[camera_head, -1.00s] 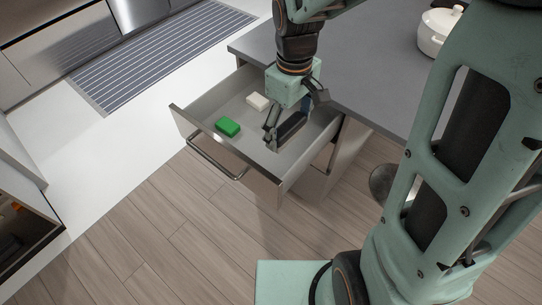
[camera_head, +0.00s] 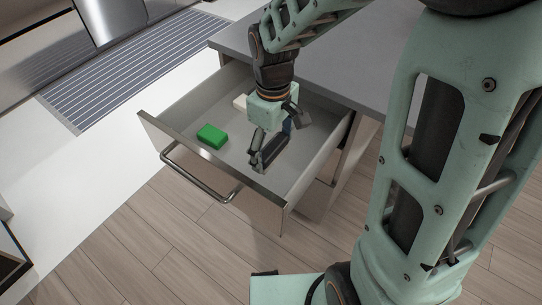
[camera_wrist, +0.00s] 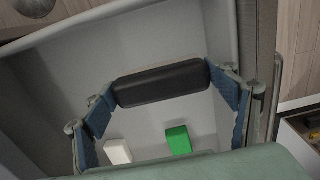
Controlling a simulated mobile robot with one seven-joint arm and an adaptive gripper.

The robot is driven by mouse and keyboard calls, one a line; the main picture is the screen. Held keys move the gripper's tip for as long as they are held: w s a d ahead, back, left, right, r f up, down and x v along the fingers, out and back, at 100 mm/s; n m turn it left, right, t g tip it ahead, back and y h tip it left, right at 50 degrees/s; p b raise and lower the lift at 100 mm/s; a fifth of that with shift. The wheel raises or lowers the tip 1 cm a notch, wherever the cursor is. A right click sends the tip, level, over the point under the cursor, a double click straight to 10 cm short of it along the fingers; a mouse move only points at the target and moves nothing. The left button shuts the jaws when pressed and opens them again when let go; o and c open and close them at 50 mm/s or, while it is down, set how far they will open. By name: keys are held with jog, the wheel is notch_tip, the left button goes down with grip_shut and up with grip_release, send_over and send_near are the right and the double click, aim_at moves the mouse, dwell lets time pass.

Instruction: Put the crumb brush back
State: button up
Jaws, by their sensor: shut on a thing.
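The crumb brush shows as a black, rounded bar (camera_wrist: 160,83) in the wrist view. It also shows as a dark bar (camera_head: 272,151) in the head view. My gripper (camera_head: 278,143) reaches down into the open drawer (camera_head: 318,150). In the wrist view the fingers of my gripper (camera_wrist: 162,92) are at the two ends of the bar, shut on it. The brush is over the drawer floor, right of a green block (camera_head: 211,135). I cannot tell whether it touches the floor.
A white block (camera_head: 239,102) lies in the drawer, partly hidden by my gripper; it shows in the wrist view (camera_wrist: 117,151) too. The drawer's front has a bar handle (camera_head: 195,178). The grey counter (camera_head: 340,75) overhangs behind. A striped runner (camera_head: 125,70) lies at the upper left.

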notch_tip(320, 180, down, 9)
jog(key=shift+f+b, duration=0.1)
jog(key=shift+b, duration=0.8)
jog(key=shift+f, duration=0.2)
jog(key=o, duration=1.1)
jog(key=shift+o, duration=0.2)
notch_tip(320, 180, up, 12)
jog(key=p, duration=0.2)
jog(key=shift+r+p, duration=0.2)
jog(key=shift+p, duration=0.15)
